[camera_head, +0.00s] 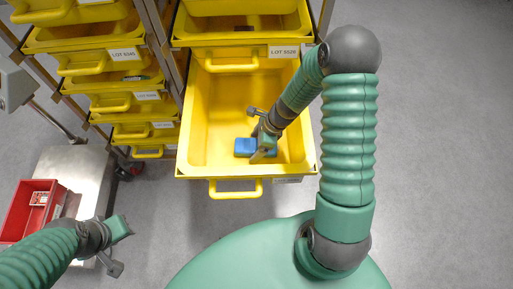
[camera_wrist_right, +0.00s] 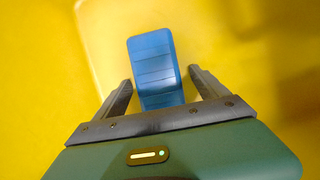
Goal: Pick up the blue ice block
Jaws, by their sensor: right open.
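The blue ice block (camera_head: 245,147) lies on the floor of an open yellow drawer (camera_head: 210,115). In the right wrist view the blue block (camera_wrist_right: 150,58) is long, with lines across it. My right gripper (camera_head: 262,154) is down inside the drawer, partly covering the block. In the wrist view my right gripper (camera_wrist_right: 160,78) is open, with one finger on each side of the block's near part; whether they touch it I cannot tell. My left gripper (camera_head: 114,246) is at the lower left, away from the drawer; its jaws are not clear.
More yellow drawers (camera_head: 112,56) are stacked in the metal rack at the left, and another is above the open one. A red bin (camera_head: 14,222) with small items stands on a metal cart (camera_head: 82,170) at the lower left. The floor at the right is clear.

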